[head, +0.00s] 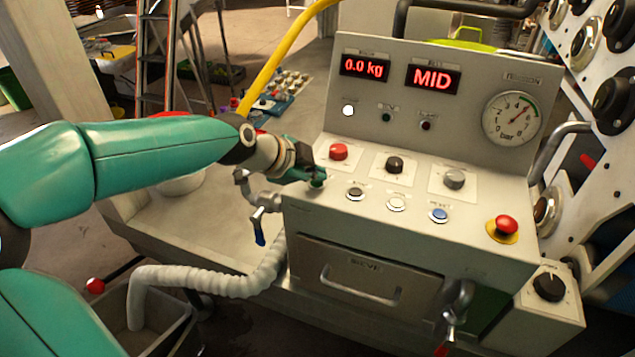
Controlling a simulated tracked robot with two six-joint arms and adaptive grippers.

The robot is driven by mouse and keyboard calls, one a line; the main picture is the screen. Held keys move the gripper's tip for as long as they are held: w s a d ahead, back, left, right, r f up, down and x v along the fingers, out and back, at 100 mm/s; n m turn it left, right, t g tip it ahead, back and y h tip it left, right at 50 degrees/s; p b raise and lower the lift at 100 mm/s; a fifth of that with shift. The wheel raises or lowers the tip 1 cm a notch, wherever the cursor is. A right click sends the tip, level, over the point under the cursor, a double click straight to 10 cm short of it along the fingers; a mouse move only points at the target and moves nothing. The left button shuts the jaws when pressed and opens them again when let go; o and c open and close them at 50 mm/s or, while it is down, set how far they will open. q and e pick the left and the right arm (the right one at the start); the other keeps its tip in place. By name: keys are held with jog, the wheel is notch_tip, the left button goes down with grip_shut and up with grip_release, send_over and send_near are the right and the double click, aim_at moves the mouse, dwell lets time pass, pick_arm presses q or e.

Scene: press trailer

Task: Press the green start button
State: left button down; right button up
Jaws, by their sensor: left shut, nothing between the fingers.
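The green start button (317,183) sits at the left end of the front row on the sloped panel of the grey press console (420,215). My left gripper (308,176) is shut and empty. Its tips are at the green button and partly cover it. I cannot tell whether they touch it or whether the button is pushed in. To the right in the same row are a black button (355,193), a white button (396,204) and a blue button (438,215). My right gripper is not in view.
A red emergency stop (505,226) is at the panel's right. Red, black and grey knobs (395,165) stand behind the buttons. Displays read 0.0 kg and MID (432,79); a white lamp (348,110) is lit. A valve with a blue handle (259,228) is below my left gripper.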

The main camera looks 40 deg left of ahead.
aim_at(315, 184)
pick_arm(q)
jog(key=shift+f, duration=0.2)
jog(key=shift+r, duration=0.1)
dwell(0.4)
jog(key=shift+r, duration=0.75)
jog(key=shift+r, duration=0.1)
jog(key=shift+r+p, duration=1.75)
jog(key=shift+r, duration=0.7)
jog(key=shift+f, duration=0.1)
